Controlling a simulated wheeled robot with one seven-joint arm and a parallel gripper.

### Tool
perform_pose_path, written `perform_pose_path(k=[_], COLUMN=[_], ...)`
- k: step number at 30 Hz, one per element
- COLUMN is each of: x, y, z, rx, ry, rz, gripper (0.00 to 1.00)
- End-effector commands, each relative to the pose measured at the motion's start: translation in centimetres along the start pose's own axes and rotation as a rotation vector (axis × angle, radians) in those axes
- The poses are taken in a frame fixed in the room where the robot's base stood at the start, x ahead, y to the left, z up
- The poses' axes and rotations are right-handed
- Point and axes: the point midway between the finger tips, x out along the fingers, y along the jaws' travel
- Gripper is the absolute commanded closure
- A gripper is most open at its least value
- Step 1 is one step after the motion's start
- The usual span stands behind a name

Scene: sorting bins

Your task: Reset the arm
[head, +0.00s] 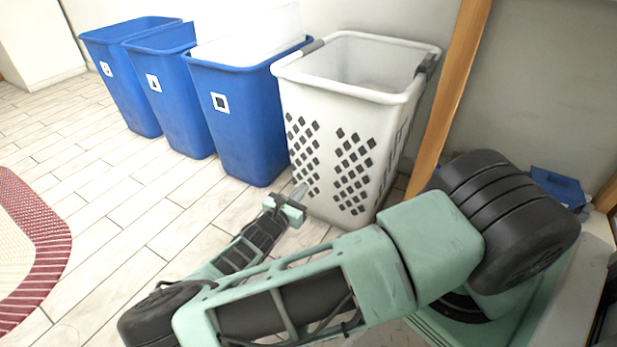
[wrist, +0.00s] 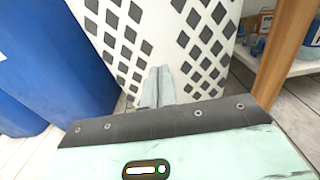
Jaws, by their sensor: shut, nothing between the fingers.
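My arm reaches across the lower part of the head view, with a folded elbow at the lower left. My gripper (head: 299,191) is at the end of the forearm, just in front of the lower part of the white laundry basket. In the wrist view my gripper (wrist: 160,74) shows its two grey fingers together, with nothing between them. The fingers point toward the basket's holed wall. I cannot tell the exact gap between the fingertips and the basket.
The white basket (head: 355,88) stands against the wall. Three blue bins (head: 238,125) stand in a row to its left. A wooden post (head: 449,90) is right of the basket. A red-bordered rug (head: 45,235) lies at left. The tiled floor between is clear.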

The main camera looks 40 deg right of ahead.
Motion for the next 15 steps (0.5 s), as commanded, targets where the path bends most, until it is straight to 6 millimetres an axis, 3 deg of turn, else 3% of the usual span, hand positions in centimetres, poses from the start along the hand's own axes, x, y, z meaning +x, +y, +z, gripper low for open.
perform_pose_path(k=[6, 15], x=[-2.1, -2.4], y=[0.0, -0.1], z=[0.1, 0.0], rx=[0.001, 0.002], ry=[0.000, 0.002], rz=[0.000, -0.003], gripper=[1.00, 1.00])
